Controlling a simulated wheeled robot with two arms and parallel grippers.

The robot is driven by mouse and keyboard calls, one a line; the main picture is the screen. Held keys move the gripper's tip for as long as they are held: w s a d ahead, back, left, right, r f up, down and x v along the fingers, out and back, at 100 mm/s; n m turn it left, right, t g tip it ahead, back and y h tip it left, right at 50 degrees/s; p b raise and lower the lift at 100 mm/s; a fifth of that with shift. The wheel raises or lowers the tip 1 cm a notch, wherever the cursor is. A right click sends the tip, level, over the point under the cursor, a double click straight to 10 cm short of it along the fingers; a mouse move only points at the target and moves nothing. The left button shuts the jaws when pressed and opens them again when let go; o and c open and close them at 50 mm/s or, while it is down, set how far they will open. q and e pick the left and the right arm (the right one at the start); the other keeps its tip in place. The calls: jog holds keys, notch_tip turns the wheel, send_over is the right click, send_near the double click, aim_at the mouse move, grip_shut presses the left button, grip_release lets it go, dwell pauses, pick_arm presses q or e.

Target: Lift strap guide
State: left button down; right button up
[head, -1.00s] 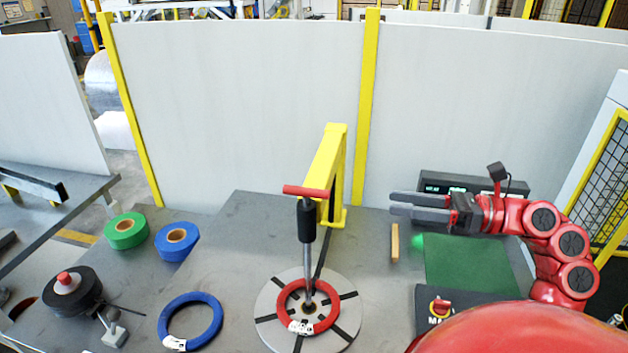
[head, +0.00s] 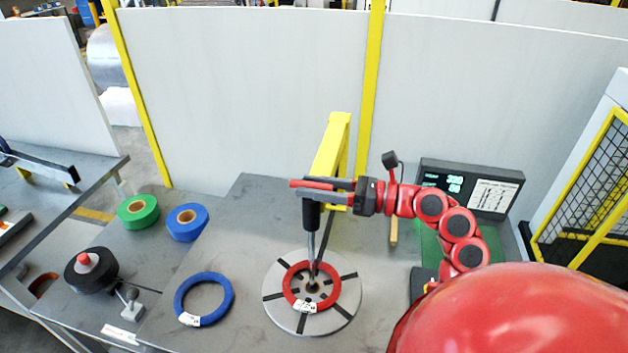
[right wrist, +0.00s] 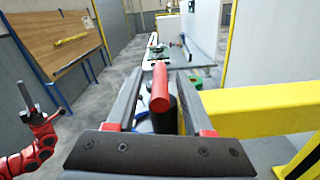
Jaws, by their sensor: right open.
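A red coil (head: 331,300) with a white label lies on the turntable around the rod's foot. My right gripper (head: 306,190) is at the crossbar, coming from the right. In the right wrist view the red crossbar (right wrist: 160,88) lies between the two open fingers (right wrist: 159,80), with gaps on both sides.
A yellow post arm (head: 331,148) stands right behind the guide. A blue ring (head: 229,293), green roll (head: 138,211), blue roll (head: 186,222) and black spool (head: 90,272) are at left. A display (head: 470,187) stands at right.

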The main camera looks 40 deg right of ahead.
grip_shut()
dwell(0.3)
dwell(1.2)
